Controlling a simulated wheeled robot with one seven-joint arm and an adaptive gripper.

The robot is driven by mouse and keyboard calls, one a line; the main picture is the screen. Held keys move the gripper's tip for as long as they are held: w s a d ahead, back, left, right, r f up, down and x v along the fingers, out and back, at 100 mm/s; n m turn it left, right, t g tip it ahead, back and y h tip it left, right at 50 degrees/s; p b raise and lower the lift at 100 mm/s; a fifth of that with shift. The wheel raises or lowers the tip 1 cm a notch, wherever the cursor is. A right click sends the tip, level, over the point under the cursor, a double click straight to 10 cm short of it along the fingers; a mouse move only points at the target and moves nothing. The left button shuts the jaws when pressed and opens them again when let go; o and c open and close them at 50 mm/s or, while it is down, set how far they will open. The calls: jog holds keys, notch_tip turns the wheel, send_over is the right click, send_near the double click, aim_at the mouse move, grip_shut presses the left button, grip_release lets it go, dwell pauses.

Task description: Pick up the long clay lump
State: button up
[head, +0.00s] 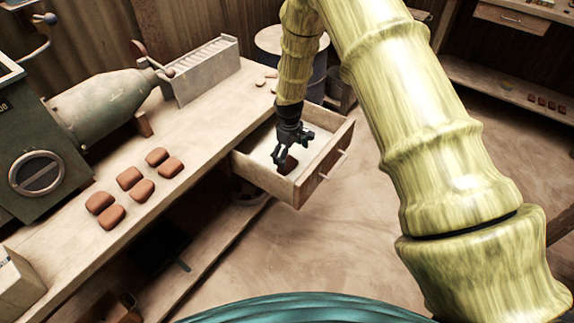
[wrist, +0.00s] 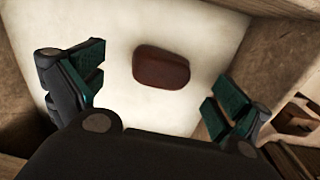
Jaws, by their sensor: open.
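A reddish-brown clay lump (wrist: 161,66), longer than wide with rounded corners, lies on the pale floor of an open drawer (head: 315,184). In the head view the lump (head: 289,165) is partly hidden by my gripper. My gripper (head: 286,158) points down into the drawer. In the wrist view its two fingers are spread wide (wrist: 155,90), with the lump beyond them and apart from both. The gripper is open and empty.
Several similar brown lumps (head: 130,178) lie on the workbench (head: 60,253) at left, beside a green machine (head: 40,150). The drawer walls (wrist: 276,75) stand close around my gripper. A metal rack (head: 203,70) and a drum (head: 290,42) are behind.

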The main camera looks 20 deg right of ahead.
aim_at(289, 163)
jog(key=shift+w+a+f+p, duration=0.1)
jog(key=shift+a+f+p, duration=0.05)
jog(key=shift+f, duration=0.9)
jog(key=shift+a+f+p, duration=0.15)
jog(key=shift+f, duration=1.65)
jog(key=c, duration=1.3)
jog(key=shift+o, duration=0.2)
jog(key=shift+r, duration=0.15)
